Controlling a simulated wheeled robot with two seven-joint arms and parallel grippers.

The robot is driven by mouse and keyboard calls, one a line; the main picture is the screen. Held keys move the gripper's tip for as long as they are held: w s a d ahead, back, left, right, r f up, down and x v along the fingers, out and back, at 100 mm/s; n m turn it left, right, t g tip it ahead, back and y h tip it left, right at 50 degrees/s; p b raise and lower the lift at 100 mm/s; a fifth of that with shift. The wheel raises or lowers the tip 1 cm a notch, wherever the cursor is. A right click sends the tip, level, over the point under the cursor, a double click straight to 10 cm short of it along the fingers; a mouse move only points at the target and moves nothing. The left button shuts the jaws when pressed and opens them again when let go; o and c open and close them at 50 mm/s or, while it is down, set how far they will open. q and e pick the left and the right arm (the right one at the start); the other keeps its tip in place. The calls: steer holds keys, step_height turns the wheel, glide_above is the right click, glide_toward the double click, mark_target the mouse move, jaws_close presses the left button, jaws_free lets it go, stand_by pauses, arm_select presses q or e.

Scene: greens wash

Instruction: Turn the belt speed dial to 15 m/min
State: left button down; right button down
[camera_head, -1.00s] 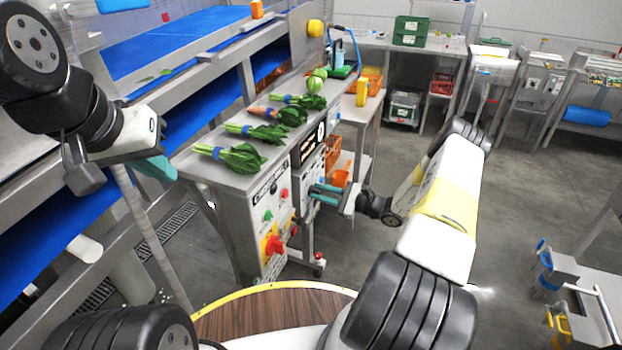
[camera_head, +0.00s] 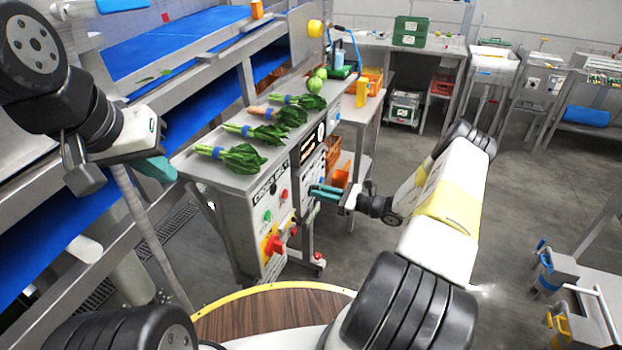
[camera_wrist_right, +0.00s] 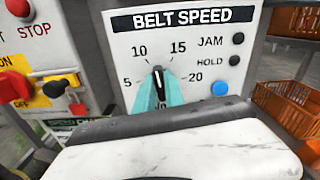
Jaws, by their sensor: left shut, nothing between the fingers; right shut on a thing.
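The belt speed dial (camera_wrist_right: 158,78) is on a white panel (camera_wrist_right: 205,25) marked BELT SPEED, with 5, 10, 15 and 20 around it. Its dark pointer with a white line points about straight up, between 10 and 15. My right gripper (camera_wrist_right: 159,92) is shut on the dial, one teal finger on each side; the fingers hide most of the knob. In the head view my right gripper (camera_head: 326,192) reaches the cabinet front from the right. My left gripper (camera_head: 157,168) is shut and empty, left of the cabinet.
A red rotary switch (camera_head: 274,246) on yellow and green and red buttons sit on the neighbouring panel. A blue button (camera_wrist_right: 220,88) is right of the dial. Bunches of greens (camera_head: 242,158) lie on the cabinet top. Orange crates (camera_wrist_right: 285,115) stand right of the panel.

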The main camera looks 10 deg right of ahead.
steer(key=shift+w+d+m, duration=0.1)
steer(key=shift+w+m, duration=0.05)
steer(key=shift+m, duration=1.7)
steer(key=shift+w+d+m, duration=0.1)
steer(key=shift+w+m, duration=0.05)
steer(key=shift+m, duration=1.7)
steer(key=c, duration=1.4)
jaws_free()
steer(key=shift+c, duration=0.2)
steer(key=v, duration=0.7)
steer(key=shift+s+d, duration=0.25)
steer(key=shift+d, duration=0.1)
